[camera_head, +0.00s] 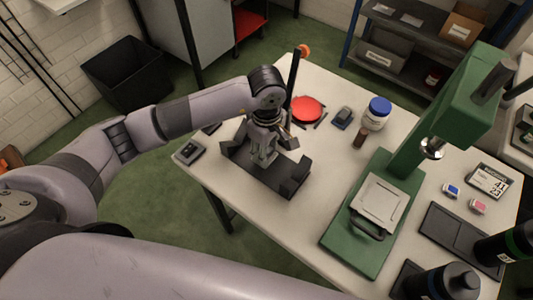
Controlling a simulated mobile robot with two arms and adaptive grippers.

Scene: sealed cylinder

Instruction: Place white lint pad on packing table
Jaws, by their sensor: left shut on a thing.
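My left gripper (264,158) reaches in from the left and points down over a black block-shaped fixture (290,185) on the packing table (240,200). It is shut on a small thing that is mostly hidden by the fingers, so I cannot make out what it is. I cannot pick out the white lint pad with certainty. A pale square plate (381,203) lies on the base of the green press (340,235), but I cannot tell whether it is the pad. My right gripper is not in view.
A red round dish (307,109), a blue-lidded jar (376,113) and a small brown bottle (360,137) stand behind the fixture. A small display (488,180) and dark bottles (440,284) are at right. The tabletop between fixture and press is clear.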

